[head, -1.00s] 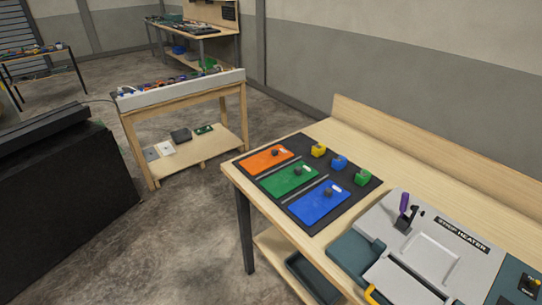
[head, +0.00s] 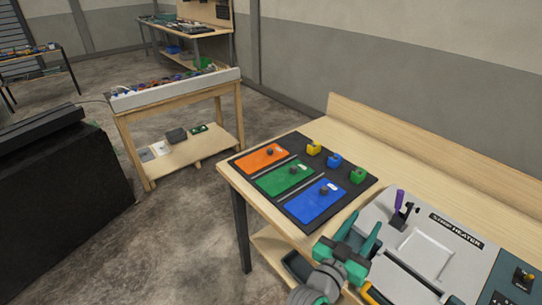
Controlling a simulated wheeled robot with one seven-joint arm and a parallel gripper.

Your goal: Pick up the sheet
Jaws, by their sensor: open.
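Three flat coloured sheets lie side by side on a dark board (head: 237,158) at the left end of the workbench: an orange sheet (head: 257,161), a green sheet (head: 275,182) and a blue sheet (head: 307,206). Each has a small dark knob and a pale label on top. My gripper (head: 364,222), with green fingers, is open and empty. It shows in front of the bench, below and right of the blue sheet, and looks apart from it. My gripper and wrist hide part of the heater's left side.
A strip heater (head: 378,213) with a purple-handled lever (head: 400,198) stands on the right. Yellow (head: 313,147), blue (head: 334,160) and green (head: 358,175) blocks stand along the board's back edge. Bare bench top (head: 410,168) lies behind.

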